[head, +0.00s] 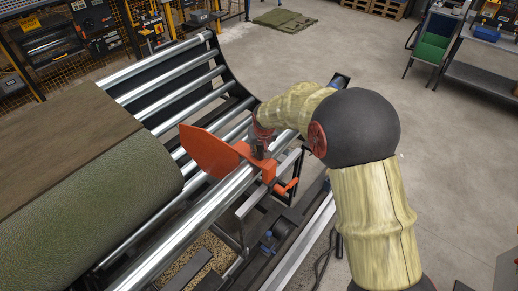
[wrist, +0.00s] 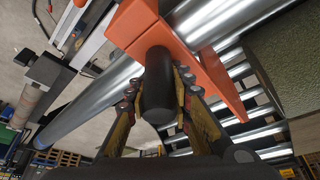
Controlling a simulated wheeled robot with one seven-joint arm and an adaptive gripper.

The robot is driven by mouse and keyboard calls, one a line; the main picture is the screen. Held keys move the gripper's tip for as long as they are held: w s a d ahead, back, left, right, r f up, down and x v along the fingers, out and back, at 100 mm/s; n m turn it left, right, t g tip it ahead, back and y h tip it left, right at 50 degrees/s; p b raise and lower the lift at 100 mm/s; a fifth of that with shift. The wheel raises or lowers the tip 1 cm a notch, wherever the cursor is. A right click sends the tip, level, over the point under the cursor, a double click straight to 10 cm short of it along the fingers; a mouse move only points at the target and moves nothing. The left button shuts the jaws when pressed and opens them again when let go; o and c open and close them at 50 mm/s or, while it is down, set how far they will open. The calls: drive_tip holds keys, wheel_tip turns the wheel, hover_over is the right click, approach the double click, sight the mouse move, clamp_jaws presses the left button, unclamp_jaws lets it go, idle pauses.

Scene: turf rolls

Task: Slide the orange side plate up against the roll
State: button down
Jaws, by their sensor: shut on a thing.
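The orange side plate (head: 208,150) stands on the metal rollers, its clamp block around a thick front roller tube (head: 205,215). The green turf roll (head: 100,212) lies to its left, with a gap showing bare rollers between its end and the plate. My gripper (head: 262,148) is at the plate's clamp block. In the wrist view my gripper (wrist: 157,84) is shut on the plate's black handle (wrist: 158,78), one finger on each side. The orange plate (wrist: 212,82) is behind the handle there, and the roll (wrist: 288,62) shows at the right edge, apart from the plate.
More steel rollers (head: 175,93) run behind the plate to a black end frame (head: 228,72).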

drive_tip(key=s+a+b, duration=0.1)
drive_tip(key=s+a, duration=0.1)
drive_tip(key=s, duration=0.1)
drive_tip(key=s+a+b, duration=0.1)
drive_tip(key=s+a, duration=0.1)
drive_tip(key=s+a+b, duration=0.2)
drive_tip(key=s, duration=0.1)
drive_tip(key=shift+s+a+f, duration=0.2)
drive_tip(key=shift+s+a, duration=0.15)
drive_tip(key=shift+s+a+r, duration=0.1)
drive_tip(key=shift+s+a, duration=0.25)
drive_tip(key=shift+s, duration=0.1)
drive_tip(key=c, duration=1.5)
unclamp_jaws()
drive_tip(key=shift+c, duration=0.2)
drive_tip(key=shift+r, duration=0.1)
